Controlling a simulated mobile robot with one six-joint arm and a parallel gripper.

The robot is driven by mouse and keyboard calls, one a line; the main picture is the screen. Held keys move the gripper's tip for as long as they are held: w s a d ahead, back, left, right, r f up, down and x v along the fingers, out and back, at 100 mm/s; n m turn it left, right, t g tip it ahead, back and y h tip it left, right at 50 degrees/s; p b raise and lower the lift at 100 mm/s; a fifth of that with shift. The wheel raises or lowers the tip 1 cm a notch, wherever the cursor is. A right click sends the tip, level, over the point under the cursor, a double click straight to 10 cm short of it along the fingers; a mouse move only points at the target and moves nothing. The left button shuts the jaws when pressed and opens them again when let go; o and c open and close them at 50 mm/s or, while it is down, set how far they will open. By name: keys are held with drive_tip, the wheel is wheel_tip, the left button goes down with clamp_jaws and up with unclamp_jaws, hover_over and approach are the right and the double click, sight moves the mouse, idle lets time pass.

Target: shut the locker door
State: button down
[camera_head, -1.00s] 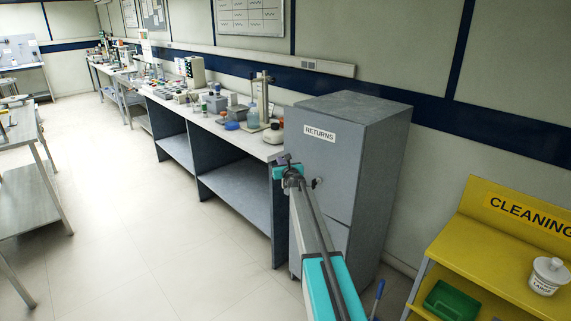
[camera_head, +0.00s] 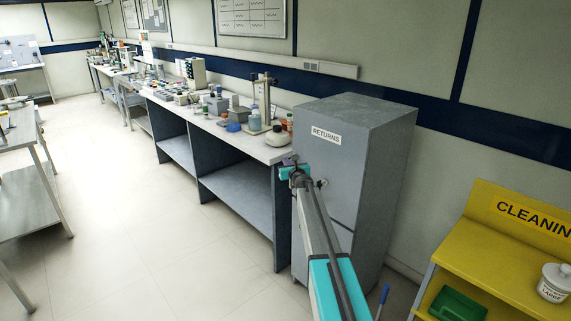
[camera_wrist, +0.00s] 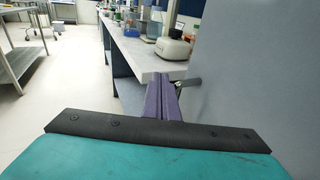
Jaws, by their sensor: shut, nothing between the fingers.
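The grey locker (camera_head: 386,170) with a "RETURNS" label stands against the wall at the right end of the bench. Its upper door (camera_head: 325,152) looks flush or nearly flush with the body; no clear gap shows. The door handle (camera_head: 321,184) is on the front, just right of my gripper. My gripper (camera_head: 289,162) is shut and empty, in front of the door's left side. In the wrist view its purple fingers (camera_wrist: 161,84) are together, the handle (camera_wrist: 189,83) is just right of them, and the grey door (camera_wrist: 250,70) fills the right side. Contact cannot be told.
A long bench (camera_head: 262,150) with bottles and instruments runs away to the left of the locker. A yellow cleaning shelf (camera_head: 470,250) stands at the right. A metal table (camera_head: 28,190) is at the far left. The floor between is clear.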

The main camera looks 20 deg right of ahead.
drive_tip(key=s+a+r, duration=0.1)
drive_tip(key=s+a, duration=0.6)
drive_tip(key=a, duration=0.5)
drive_tip(key=shift+r, duration=0.25)
idle(0.4)
